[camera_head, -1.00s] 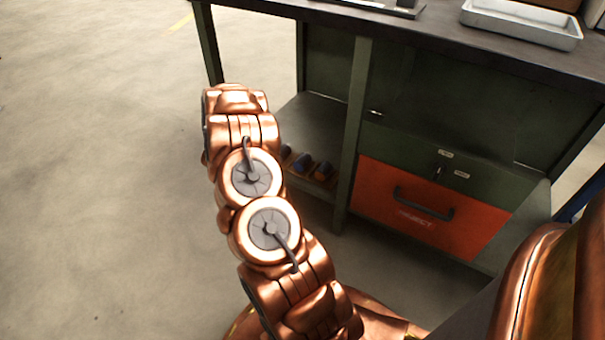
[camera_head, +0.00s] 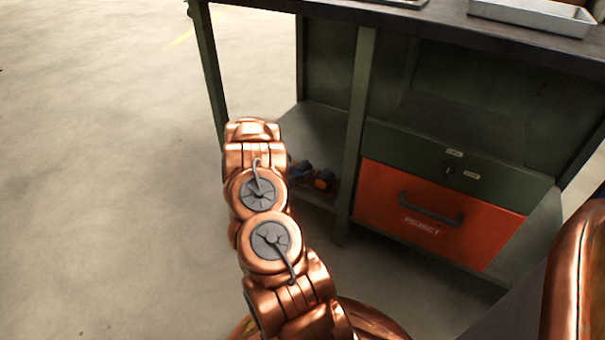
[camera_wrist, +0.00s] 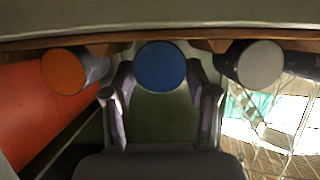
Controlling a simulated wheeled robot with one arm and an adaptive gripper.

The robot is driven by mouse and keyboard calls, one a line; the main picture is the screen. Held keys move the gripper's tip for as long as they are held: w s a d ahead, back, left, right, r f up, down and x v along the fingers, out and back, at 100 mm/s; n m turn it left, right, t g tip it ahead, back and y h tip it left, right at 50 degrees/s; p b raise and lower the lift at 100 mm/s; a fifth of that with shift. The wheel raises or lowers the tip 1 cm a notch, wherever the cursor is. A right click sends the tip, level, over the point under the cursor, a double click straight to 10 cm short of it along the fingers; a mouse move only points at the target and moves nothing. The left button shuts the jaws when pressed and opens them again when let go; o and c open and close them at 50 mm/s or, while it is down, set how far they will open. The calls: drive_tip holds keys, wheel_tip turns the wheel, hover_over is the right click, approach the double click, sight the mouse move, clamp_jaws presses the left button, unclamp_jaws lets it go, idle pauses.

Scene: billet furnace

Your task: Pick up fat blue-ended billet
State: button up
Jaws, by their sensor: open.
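The blue-ended billet (camera_wrist: 160,67) faces the wrist camera, its round blue end at the upper middle. My gripper (camera_wrist: 160,80) is open, with one finger on each side of this blue end. The fingertips look close to its sides, but I cannot tell whether they touch. An orange-ended billet (camera_wrist: 64,71) lies to the left and a grey-white-ended one (camera_wrist: 260,64) to the right. In the head view my arm hides my gripper. There a blue-ended billet (camera_head: 300,170) shows partly on the low shelf, beside an orange-ended one (camera_head: 323,180).
The billets lie on a rack on the bench's low shelf (camera_head: 318,133), between the green legs. A bench leg (camera_head: 354,130) and a cabinet with an orange drawer (camera_head: 440,215) stand right of my arm. A metal tray (camera_head: 530,13) sits on the bench top. The floor at left is open.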

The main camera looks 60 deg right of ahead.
drive_tip(key=x, duration=0.2)
drive_tip(key=shift+d+f+b, duration=0.15)
drive_tip(key=shift+f+b, duration=0.15)
drive_tip(key=shift+b, duration=0.05)
drive_tip(key=shift+r, duration=0.1)
clamp_jaws()
